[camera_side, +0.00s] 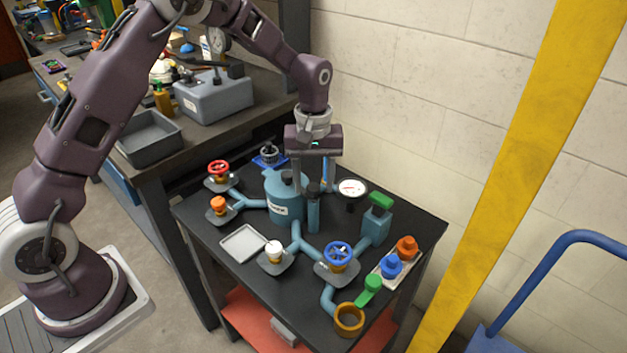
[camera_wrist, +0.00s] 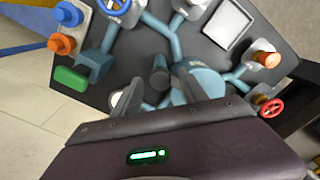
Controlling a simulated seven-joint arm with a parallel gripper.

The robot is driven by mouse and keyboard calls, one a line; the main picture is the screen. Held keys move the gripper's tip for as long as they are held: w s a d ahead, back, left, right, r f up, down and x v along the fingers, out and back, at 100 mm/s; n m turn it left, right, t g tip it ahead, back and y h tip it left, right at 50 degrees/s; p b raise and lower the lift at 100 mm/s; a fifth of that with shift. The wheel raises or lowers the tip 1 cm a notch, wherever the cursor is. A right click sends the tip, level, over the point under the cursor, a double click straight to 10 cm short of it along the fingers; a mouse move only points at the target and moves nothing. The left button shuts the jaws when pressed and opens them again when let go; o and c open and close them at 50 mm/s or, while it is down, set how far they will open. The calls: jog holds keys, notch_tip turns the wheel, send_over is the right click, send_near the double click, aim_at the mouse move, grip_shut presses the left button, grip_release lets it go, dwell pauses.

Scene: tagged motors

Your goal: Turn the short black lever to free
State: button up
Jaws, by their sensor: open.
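A teal upright post (camera_side: 313,215) stands beside the teal tank (camera_side: 283,207) on the dark table. A short black piece (camera_side: 314,188) tops the post and looks like the short black lever; its turn position is too small to read. It also shows as a dark stub in the wrist view (camera_wrist: 159,76). My gripper (camera_side: 312,188) points down over this spot, with its fingers apart on either side of the black piece. Whether either finger touches it cannot be told. The fingertips are partly lost against the tank and post.
A blue wheel (camera_side: 337,254), white knob (camera_side: 274,248) and grey tray (camera_side: 243,243) are in front. Red (camera_side: 218,168) and orange (camera_side: 218,203) knobs are left. The wall is behind.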

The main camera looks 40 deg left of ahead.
grip_shut()
jog(key=shift+m, duration=0.3)
jog(key=m, duration=1.7)
jog(key=shift+m, duration=0.3)
dwell(0.6)
